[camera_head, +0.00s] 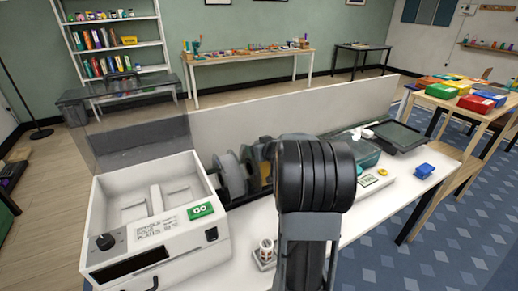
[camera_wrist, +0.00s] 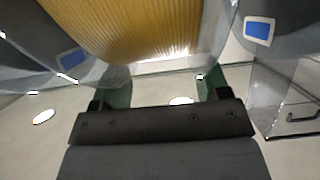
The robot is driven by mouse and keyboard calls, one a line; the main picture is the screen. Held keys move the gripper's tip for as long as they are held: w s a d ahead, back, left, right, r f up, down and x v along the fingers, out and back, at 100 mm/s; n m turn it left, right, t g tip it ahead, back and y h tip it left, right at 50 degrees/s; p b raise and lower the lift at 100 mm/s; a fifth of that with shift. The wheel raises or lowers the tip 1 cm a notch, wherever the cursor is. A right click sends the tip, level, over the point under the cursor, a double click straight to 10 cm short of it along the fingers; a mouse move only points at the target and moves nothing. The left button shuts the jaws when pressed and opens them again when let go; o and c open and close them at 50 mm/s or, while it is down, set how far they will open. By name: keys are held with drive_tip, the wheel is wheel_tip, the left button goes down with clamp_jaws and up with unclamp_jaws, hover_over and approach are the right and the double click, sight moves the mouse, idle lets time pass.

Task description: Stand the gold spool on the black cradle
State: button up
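The gold spool (camera_wrist: 130,25) fills the upper middle of the wrist view, very close, with gold winding between clear flanges. In the head view only a small gold patch (camera_head: 259,151) shows just left of my black arm. My gripper (camera_wrist: 168,90) has its two fingers apart at the spool's lower edge. Whether they press on the spool is not clear. In the head view my arm hides the gripper. I cannot make out the black cradle for certain; dark parts beside the gold patch are mostly hidden by my arm.
Grey spools (camera_head: 231,174) stand left of my arm, close by. A white machine (camera_head: 120,260) with a raised clear lid (camera_head: 140,135) is at the left. A small roll on a stand (camera_head: 266,250) is in front. A white panel (camera_head: 215,125) runs behind; a blue object (camera_head: 424,171) lies right.

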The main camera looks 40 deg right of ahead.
drive_tip(key=o, duration=0.5)
drive_tip(key=shift+o, duration=0.2)
drive_tip(key=shift+f, duration=0.15)
drive_tip(key=b+v, duration=0.1)
drive_tip(key=v, duration=1.3)
drive_tip(key=s+a+g+y+p, duration=0.1)
drive_tip(key=a+g+p, duration=0.1)
drive_tip(key=a, duration=0.5)
drive_tip(key=s+a+n+g+y+p, duration=0.1)
drive_tip(key=s+a+g+y+p, duration=0.1)
drive_tip(key=a, duration=0.6)
drive_tip(key=s+a+n+g+y+p, duration=0.1)
drive_tip(key=a+g+y+p, duration=0.1)
drive_tip(key=a, duration=0.5)
drive_tip(key=shift+s+a+g, duration=0.4)
drive_tip(key=shift+g, duration=0.2)
drive_tip(key=s+a+g+h+p, duration=0.2)
drive_tip(key=s+h+p, duration=0.1)
drive_tip(key=s, duration=0.3)
drive_tip(key=shift+r, duration=0.35)
